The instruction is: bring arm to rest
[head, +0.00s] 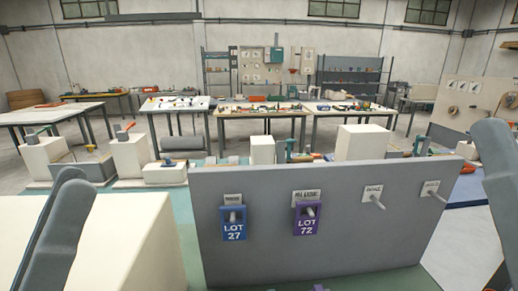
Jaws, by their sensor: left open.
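My left gripper (72,182) shows at the left edge as dark grey fingers, open and empty, in front of a large cream block (120,235). At the right edge a dark grey part of my right arm rises past the end of a grey upright panel; I cannot make out its jaws. The grey panel (340,240) stands in front of me with several labelled pegs. A blue LOT 27 tag (233,229) hangs on the left peg and a purple LOT 72 tag (306,222) on the peg beside it. The two pegs on the right are bare.
Behind the panel stand cream blocks (362,143) and small devices with orange and green handles. Worktables (262,114) with scattered parts stand farther back. A pegboard (470,100) with spools is at the right. Bare floor shows between the benches.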

